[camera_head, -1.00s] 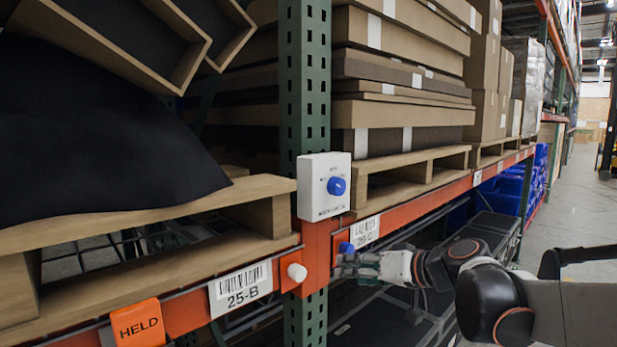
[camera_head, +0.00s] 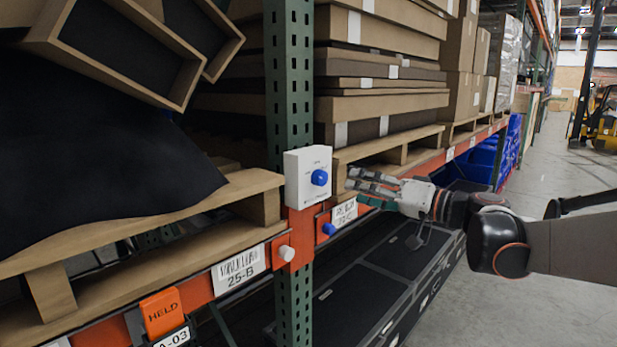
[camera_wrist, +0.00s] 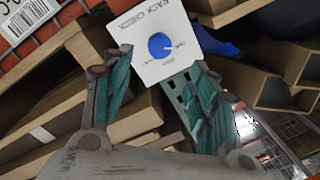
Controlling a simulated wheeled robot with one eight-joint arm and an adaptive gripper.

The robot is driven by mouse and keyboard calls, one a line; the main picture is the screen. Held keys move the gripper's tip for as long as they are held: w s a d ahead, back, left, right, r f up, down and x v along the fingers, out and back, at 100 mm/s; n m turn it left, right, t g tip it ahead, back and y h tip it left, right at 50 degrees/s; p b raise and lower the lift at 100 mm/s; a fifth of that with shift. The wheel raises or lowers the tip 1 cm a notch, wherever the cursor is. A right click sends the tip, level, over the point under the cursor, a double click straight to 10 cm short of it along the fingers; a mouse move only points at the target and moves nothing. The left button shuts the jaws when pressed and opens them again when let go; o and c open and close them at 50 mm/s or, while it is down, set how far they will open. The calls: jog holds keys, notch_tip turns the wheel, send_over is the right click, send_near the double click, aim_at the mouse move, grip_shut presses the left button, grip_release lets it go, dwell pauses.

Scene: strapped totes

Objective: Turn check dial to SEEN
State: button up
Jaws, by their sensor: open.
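The check dial is a blue knob (camera_head: 319,177) on a white box (camera_head: 303,190) fixed to the green rack upright. In the wrist view the blue knob (camera_wrist: 160,45) sits on the white plate (camera_wrist: 150,18), which reads "RACK CHECK". Small labels surround the knob but are too small to read surely. My gripper (camera_head: 352,184) is to the right of the box in the head view, apart from it. In the wrist view my gripper (camera_wrist: 160,84) has its teal-padded fingers spread, with the knob ahead between them. Nothing is held.
Below the box, a blue button (camera_head: 329,230) and a white knob (camera_head: 286,253) sit on the orange beam. An orange HELD tag (camera_head: 162,312) hangs at lower left. Pallets with cardboard boxes (camera_head: 380,68) stand behind my gripper.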

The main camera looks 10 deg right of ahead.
aim_at(324, 179)
jog(key=p+x, duration=0.1)
jog(key=x, duration=0.8)
jog(key=shift+w+a, duration=0.1)
jog(key=shift+w, duration=0.1)
jog(key=c, duration=1.1)
